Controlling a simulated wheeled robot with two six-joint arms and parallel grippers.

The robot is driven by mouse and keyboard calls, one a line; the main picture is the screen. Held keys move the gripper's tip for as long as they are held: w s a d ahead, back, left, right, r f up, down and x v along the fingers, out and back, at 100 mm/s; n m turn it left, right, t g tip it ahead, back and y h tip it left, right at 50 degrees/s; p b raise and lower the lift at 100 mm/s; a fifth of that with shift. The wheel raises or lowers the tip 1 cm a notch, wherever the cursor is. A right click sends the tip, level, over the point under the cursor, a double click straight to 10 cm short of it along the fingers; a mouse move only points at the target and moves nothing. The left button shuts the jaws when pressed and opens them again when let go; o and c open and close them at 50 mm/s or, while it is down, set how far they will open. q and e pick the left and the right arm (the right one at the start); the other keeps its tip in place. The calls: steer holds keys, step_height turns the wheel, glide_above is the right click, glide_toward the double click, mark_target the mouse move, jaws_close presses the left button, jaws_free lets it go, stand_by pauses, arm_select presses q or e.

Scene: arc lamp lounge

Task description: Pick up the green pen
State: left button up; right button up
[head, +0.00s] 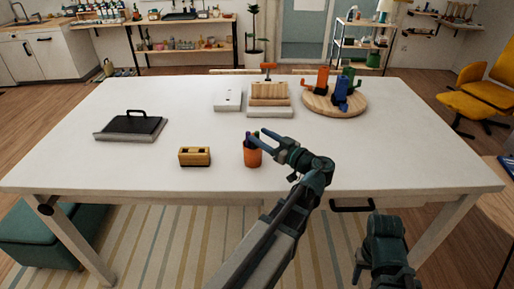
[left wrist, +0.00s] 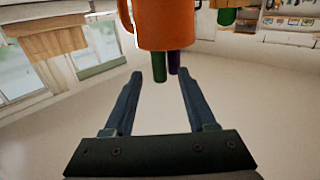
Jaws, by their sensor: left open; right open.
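An orange pen cup (head: 252,157) stands near the front edge of the white table. In the left wrist view the cup (left wrist: 164,25) appears upside down at the top. The green pen (left wrist: 159,68) sticks out of it, beside a purple pen (left wrist: 174,63). My left gripper (head: 257,133) is open at the top of the cup. In its wrist view the left gripper's fingertips (left wrist: 160,72) lie on either side of the pens, with gaps showing. In the head view the green pen cannot be clearly made out. My right gripper's fingers do not show.
A yellow-brown tape dispenser (head: 195,156) stands left of the cup. A dark tray-like board with a handle (head: 131,128) is further left. Behind are a wooden block with an orange-handled tool (head: 269,92) and a round board (head: 318,104) with coloured cactus-like pieces. The front right is clear.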

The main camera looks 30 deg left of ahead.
arm_select(q)
jaws_close()
stand_by(1.4)
